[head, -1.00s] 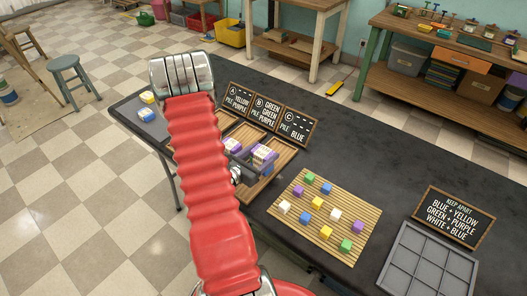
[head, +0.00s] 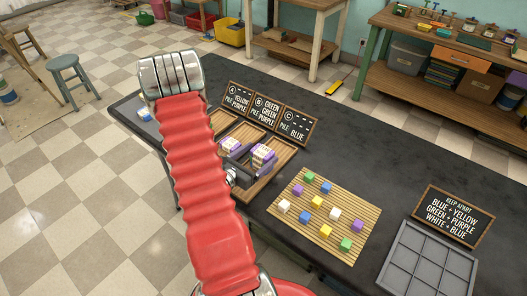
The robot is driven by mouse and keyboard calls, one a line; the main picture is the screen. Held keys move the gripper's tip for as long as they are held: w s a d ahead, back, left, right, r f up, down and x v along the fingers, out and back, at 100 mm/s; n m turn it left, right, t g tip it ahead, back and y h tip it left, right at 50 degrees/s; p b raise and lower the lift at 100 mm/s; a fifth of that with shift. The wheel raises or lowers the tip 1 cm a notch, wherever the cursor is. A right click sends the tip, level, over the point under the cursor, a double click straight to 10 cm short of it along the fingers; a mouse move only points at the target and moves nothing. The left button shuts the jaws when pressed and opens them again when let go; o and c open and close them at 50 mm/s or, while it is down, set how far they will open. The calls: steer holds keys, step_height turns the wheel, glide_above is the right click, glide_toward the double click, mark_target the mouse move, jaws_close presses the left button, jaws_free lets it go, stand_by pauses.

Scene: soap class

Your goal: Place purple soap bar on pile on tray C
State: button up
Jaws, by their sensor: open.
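A purple-and-white soap pile (head: 263,155) stands on tray C (head: 285,157), the rightmost wooden tray, below the sign marked C (head: 296,124). Another purple-and-white block (head: 232,144) shows to its left, by the middle tray. My gripper (head: 242,165) is open, low over the trays, close to the pile's near left side. Whether it touches the pile I cannot tell. My red arm hides much of the left tray. Which bar is the top of the pile is too small to tell.
A slatted bamboo mat (head: 318,238) holds several coloured cubes, spaced apart. A grey compartment tray (head: 407,232) and a "keep apart" sign (head: 454,216) are at the right. A blue-and-white bar (head: 144,115) lies at the table's far left. The dark table behind the mat is clear.

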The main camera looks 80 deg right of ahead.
steer(key=v, duration=1)
steer(key=shift+d, duration=0.1)
stand_by(0.6)
steer(key=shift+w+r, duration=0.1)
steer(key=w+a+r+m+g+y, duration=0.15)
steer(key=a+r+m+y, duration=0.25)
steer(key=a+r+m, duration=0.5)
steer(key=w+a+r+m+t+y, duration=0.1)
steer(key=w+a+r+t+y, duration=0.2)
steer(key=a, duration=0.8)
steer(key=w+a+r+m+t+y, duration=0.2)
steer(key=w+a+r+t+y, duration=0.2)
steer(key=a, duration=0.7)
steer(key=w+a+r+m+t+y, duration=0.1)
steer(key=w+a+r+t+y, duration=0.3)
steer(key=a, duration=0.7)
step_height(320, 180, up, 4)
steer(key=shift+w+a+r+t, duration=0.1)
steer(key=shift+w+a+t, duration=0.2)
steer(key=shift+t, duration=0.95)
